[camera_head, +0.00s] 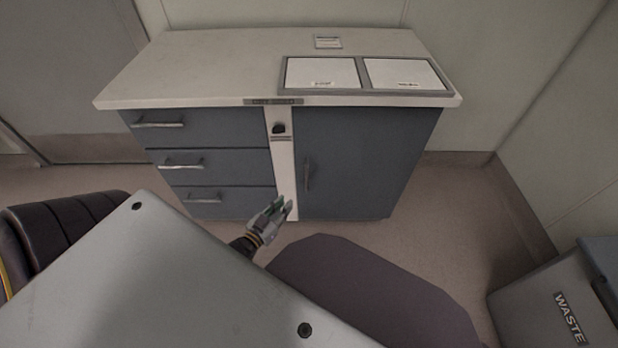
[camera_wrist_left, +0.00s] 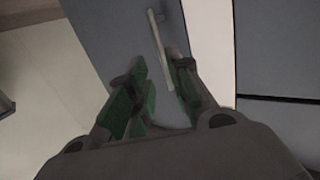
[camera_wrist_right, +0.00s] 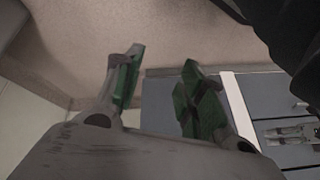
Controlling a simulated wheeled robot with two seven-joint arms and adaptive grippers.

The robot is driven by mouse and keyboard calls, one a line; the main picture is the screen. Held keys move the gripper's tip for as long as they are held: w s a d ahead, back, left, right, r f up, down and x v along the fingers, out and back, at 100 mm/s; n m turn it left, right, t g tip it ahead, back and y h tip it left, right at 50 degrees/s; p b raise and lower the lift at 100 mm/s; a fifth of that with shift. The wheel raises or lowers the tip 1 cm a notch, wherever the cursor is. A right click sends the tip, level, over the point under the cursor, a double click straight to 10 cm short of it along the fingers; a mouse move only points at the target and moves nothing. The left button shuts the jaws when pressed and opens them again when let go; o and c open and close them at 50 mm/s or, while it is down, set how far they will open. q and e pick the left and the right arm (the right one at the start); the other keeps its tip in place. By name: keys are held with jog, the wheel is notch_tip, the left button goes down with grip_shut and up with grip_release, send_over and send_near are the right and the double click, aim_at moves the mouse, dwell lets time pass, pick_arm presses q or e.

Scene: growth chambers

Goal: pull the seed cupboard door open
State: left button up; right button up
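The seed cupboard door (camera_head: 360,160) is the blue-grey panel at the right of the cabinet and looks closed. Its vertical bar handle (camera_head: 307,173) is near the door's left edge. My left gripper (camera_head: 281,205) is low in front of the white strip, left of and below the handle in the head view. In the left wrist view its fingers (camera_wrist_left: 155,62) are apart, and the handle (camera_wrist_left: 159,45) runs down near the right fingertip; contact cannot be told. My right gripper (camera_wrist_right: 162,58) is open and empty, with the cabinet behind it; I cannot make it out in the head view.
Several drawers (camera_head: 210,130) with bar handles are left of the white strip (camera_head: 283,160). The worktop (camera_head: 200,60) holds two white lidded panels (camera_head: 322,72). A waste bin (camera_head: 545,300) stands at the lower right. Floor (camera_head: 450,200) is clear right of the cabinet.

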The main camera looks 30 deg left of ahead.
aim_at(306, 176)
pick_arm(q)
jog(key=shift+w+r+t+b, duration=0.2)
jog(key=shift+r+t, duration=0.05)
jog(key=shift+r, duration=0.35)
jog(key=shift+w+r+t+b, duration=0.2)
jog(key=shift+r+t, duration=0.05)
jog(key=shift+r, duration=0.35)
pick_arm(e)
jog(key=shift+w+a+r, duration=0.1)
jog(key=shift+r, duration=0.4)
jog(key=shift+w+a+r, duration=0.1)
jog(key=shift+r, duration=0.4)
pick_arm(q)
jog(key=shift+w, duration=0.15)
pick_arm(e)
jog(key=shift+f, duration=0.1)
